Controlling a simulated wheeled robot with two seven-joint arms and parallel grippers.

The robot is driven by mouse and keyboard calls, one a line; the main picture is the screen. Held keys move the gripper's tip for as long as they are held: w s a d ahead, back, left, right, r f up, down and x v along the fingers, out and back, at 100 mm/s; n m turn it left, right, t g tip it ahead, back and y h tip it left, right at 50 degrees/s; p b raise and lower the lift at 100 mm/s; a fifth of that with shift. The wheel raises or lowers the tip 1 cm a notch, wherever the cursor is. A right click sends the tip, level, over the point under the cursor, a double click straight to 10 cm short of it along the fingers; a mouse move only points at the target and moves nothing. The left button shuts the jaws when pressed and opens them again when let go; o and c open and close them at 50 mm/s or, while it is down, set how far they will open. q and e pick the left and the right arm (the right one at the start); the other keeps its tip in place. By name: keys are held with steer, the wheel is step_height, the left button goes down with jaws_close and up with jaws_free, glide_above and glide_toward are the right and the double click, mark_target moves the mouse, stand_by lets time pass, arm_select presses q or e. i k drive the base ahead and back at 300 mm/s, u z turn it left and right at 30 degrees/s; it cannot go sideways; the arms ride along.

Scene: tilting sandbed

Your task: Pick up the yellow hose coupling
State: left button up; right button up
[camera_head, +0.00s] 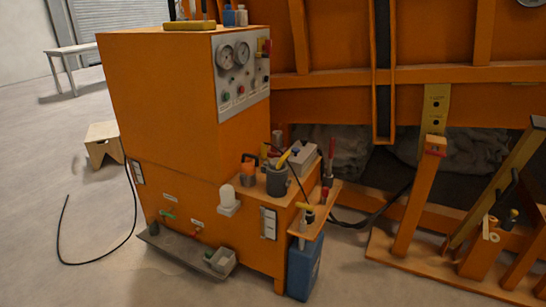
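I cannot tell for certain which yellow item is the hose coupling. A small yellow piece (305,206) lies at the small orange side shelf (322,212) on the cabinet's right. Another slim yellow item (283,160) leans tilted in a grey cup (276,183) on the cabinet's lower ledge. A flat yellow block (189,25) lies on top of the tall orange cabinet (165,100). Neither of my grippers is in view.
A white cup (229,197) and an orange-handled container (249,168) are left of the grey cup. A blue canister (303,267) stands below the side shelf. A black hose (62,225) lies on the floor at left. Orange beams (415,200) stand at right.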

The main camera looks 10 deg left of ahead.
mark_target(263, 146)
steer(key=z, duration=0.6)
steer(key=i, duration=1)
steer(key=z, duration=0.4)
